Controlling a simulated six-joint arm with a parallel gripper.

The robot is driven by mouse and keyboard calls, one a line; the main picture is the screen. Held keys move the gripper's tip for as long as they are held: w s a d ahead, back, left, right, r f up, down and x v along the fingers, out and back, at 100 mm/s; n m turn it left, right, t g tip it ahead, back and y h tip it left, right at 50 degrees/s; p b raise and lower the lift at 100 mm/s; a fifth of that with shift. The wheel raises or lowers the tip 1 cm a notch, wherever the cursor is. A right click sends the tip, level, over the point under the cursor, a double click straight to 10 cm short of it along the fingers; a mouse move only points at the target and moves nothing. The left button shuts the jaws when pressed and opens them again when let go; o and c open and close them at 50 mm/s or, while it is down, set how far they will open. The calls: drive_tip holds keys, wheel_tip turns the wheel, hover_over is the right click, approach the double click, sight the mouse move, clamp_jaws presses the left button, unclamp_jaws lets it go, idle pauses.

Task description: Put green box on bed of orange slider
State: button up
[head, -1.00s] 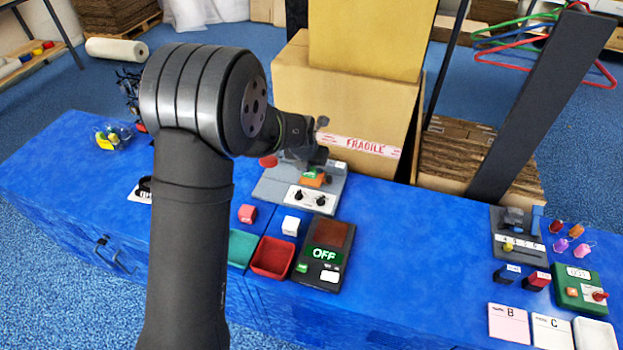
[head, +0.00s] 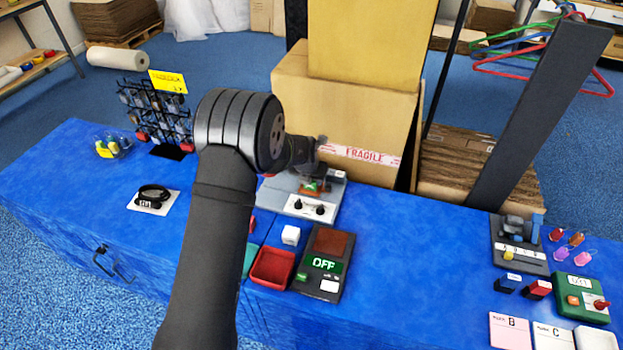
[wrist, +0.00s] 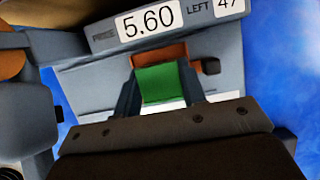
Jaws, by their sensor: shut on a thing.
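The green box (wrist: 162,85) is between the two fingers of my gripper (wrist: 160,95) in the wrist view, and the gripper is shut on it. The orange slider (wrist: 162,56) shows just behind and above the green box in that view. In the head view the green box (head: 310,187) is a small patch over the grey machine (head: 292,202). My wrist partly hides the slider there. I cannot tell whether the box touches the slider's bed.
The machine's display (wrist: 150,24) reads 5.60. A dark knob (wrist: 210,66) sits right of the slider. In the head view, a red tray (head: 272,268), a white cube (head: 290,235) and an OFF device (head: 324,263) stand in front. A large carton (head: 345,110) stands behind.

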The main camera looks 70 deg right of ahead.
drive_tip(key=shift+f, duration=0.15)
drive_tip(key=o, duration=1)
drive_tip(key=v, duration=1.2)
drive_tip(key=x, duration=1.2)
drive_tip(key=shift+r, duration=0.2)
